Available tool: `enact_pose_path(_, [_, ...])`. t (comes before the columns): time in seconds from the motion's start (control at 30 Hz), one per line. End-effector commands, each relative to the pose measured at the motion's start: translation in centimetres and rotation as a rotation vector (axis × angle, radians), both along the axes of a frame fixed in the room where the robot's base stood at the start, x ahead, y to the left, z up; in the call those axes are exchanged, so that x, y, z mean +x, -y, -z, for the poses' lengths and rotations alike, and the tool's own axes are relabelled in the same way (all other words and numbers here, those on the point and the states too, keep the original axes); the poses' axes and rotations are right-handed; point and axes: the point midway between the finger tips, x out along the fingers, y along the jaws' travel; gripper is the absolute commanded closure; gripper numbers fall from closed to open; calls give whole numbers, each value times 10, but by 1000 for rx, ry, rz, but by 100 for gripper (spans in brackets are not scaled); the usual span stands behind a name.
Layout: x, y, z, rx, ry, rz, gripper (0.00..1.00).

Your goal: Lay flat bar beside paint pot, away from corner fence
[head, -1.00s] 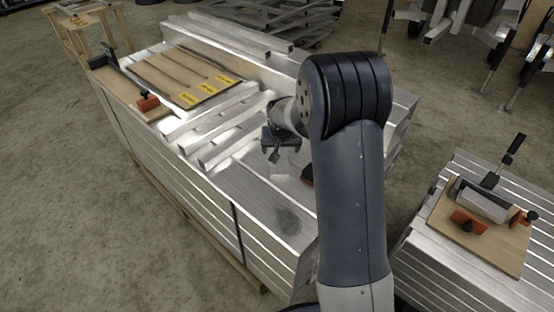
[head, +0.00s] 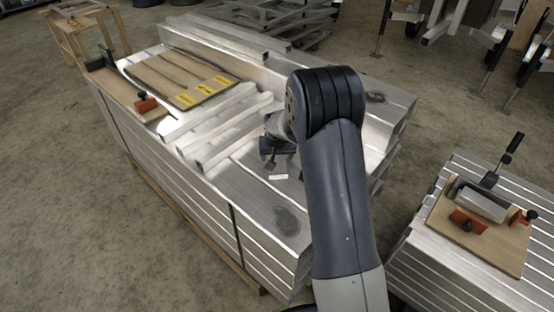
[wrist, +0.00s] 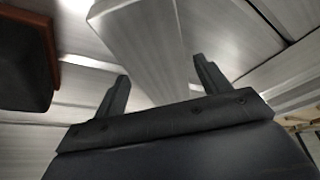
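My gripper (head: 275,158) hangs over the near end of a long stack of aluminium tubes in the head view. In the wrist view its two fingers (wrist: 161,75) stand well apart. A wide, pale metal piece (wrist: 155,45) lies beyond and across the gap; I cannot tell if it is the flat bar. A small pale piece (head: 279,177) shows just below my gripper in the head view. Several metal bars (head: 220,125) lie on the stack left of my gripper. A dark block with a red-brown edge (wrist: 28,58) is left of the fingers. I cannot identify the paint pot.
A wooden board with a red clamp (head: 147,103) and a panel with yellow labels (head: 185,80) lie on the stack's far left. A second wooden board (head: 485,250) with clamps and a metal block sits on the right stack. The near stack end (head: 265,235) is bare.

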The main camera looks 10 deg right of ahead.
Motion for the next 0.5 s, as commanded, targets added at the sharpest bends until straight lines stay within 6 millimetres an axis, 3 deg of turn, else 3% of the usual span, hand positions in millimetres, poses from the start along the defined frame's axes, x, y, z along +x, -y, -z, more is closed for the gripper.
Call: enact_pose_path(0.5, [0, 0, 0, 0, -1, 0, 72])
